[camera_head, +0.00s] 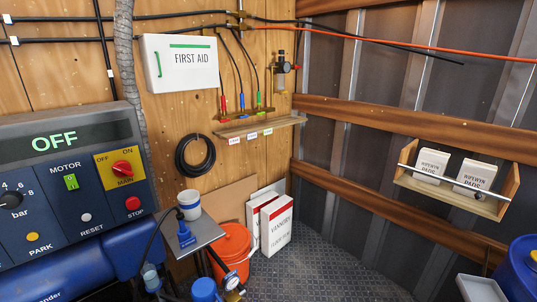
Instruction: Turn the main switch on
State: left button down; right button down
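The main switch (122,168) is a red rotary knob on a yellow plate (102,172) marked OFF, ON and MAIN. It sits on the right side of the dark blue control panel (62,222) at the left of the head view. The display (56,142) above it reads OFF in green letters. The exact direction in which the knob points is too small to tell. Neither of my grippers is in view, and nothing touches the knob.
The panel also carries a red STOP button (133,203), a RESET button (86,217), a green MOTOR switch (71,182) and a yellow PARK button (32,237). A grey corrugated hose (127,60) runs beside the panel. An orange bucket (233,246) stands on the floor. The space before the knob looks clear.

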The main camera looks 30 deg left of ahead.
aim_at(122, 169)
jog(key=u, duration=1.95)
